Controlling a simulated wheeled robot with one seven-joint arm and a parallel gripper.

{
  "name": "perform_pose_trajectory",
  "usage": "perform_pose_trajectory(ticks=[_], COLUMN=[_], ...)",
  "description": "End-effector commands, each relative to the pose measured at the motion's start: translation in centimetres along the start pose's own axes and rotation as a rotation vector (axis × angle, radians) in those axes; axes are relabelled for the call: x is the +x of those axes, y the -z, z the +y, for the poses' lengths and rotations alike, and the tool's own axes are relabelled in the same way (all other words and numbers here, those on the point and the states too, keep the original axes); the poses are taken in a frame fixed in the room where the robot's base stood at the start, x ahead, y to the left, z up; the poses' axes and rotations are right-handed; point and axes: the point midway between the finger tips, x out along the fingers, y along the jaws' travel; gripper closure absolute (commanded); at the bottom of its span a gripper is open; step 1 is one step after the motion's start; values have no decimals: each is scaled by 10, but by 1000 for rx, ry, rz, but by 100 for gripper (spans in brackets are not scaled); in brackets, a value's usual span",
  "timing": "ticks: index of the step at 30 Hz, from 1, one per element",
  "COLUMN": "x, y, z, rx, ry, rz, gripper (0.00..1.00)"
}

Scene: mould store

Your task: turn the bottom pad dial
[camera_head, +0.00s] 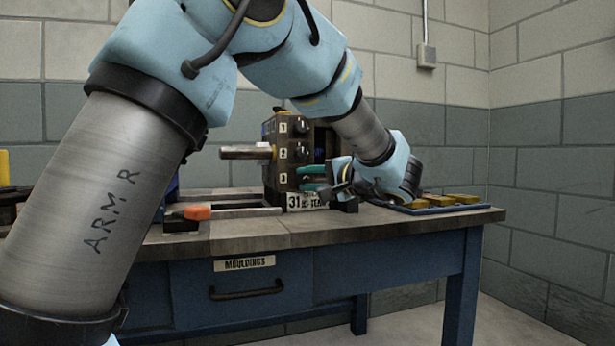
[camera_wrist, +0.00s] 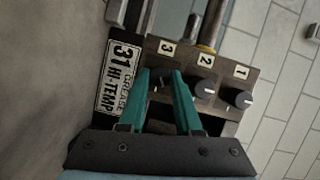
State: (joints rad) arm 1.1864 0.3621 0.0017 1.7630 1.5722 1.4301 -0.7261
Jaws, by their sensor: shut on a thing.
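A dark control panel (camera_head: 270,172) with dials numbered 1, 2 and 3 stands on the workbench in the head view. The top dial (camera_head: 302,127) and middle dial (camera_head: 302,152) are clear of my arm. My gripper (camera_head: 305,178) is at the panel's bottom row, beside the label 3. In the wrist view, the two teal fingers of my gripper (camera_wrist: 161,76) sit on either side of the bottom dial (camera_wrist: 160,84) and are shut on it. The fingers and shadow partly hide that dial, so its setting cannot be read.
A "31 HI-TEMP" plate (camera_wrist: 119,78) sits just beside the bottom dial. A metal rod (camera_head: 245,152) sticks out left of the panel. An orange-ended tool (camera_head: 197,212) lies on the workbench (camera_head: 270,234). A blue tray (camera_head: 440,209) with yellow pieces is at right.

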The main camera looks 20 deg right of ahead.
Motion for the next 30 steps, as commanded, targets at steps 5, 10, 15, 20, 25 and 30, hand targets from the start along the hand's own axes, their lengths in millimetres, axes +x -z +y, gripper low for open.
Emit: perform_pose_trajectory(ticks=[5,10,15,20,25,30], x=[-1,-1,-1,0,0,0], y=[1,1,0,0,0,-1], z=[0,2,3,3,5,5], rx=[156,292,403,478,529,550], ry=[64,119,165,197,218,227], rz=[2,3,3,3,3,3], gripper=[100,100,100,100,100,100])
